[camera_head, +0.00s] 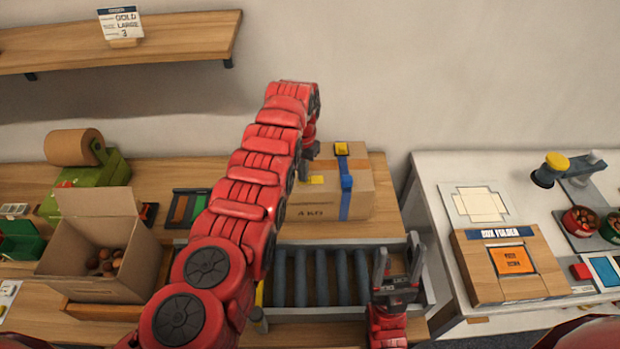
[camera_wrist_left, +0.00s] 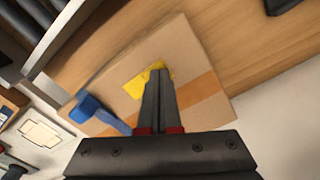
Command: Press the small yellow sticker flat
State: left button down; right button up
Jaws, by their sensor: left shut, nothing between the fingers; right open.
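The small yellow sticker (camera_head: 317,180) lies on the near upper part of a closed cardboard box (camera_head: 372,190). In the left wrist view the yellow sticker (camera_wrist_left: 134,88) is partly hidden behind my fingertips. My left gripper (camera_head: 305,172) is shut and empty, its tips at the sticker's edge. In the left wrist view the shut fingers (camera_wrist_left: 160,73) overlap the sticker; I cannot tell whether they touch it. My right gripper (camera_head: 396,262) is open and empty over the right end of the roller conveyor.
A blue strap (camera_head: 345,207) with a blue buckle (camera_head: 347,183) runs over the box, right of the sticker. The roller conveyor (camera_head: 320,312) lies in front. An open carton (camera_head: 90,250) of chestnuts stands left, and a box folder (camera_head: 478,275) stands on the right table.

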pick_arm(q)
notch_tip(320, 180, up, 2)
jog(key=shift+r+p, duration=0.15)
jog(key=shift+p, duration=0.6)
jog(key=shift+r+p, duration=0.5)
jog(key=shift+r, duration=1.8)
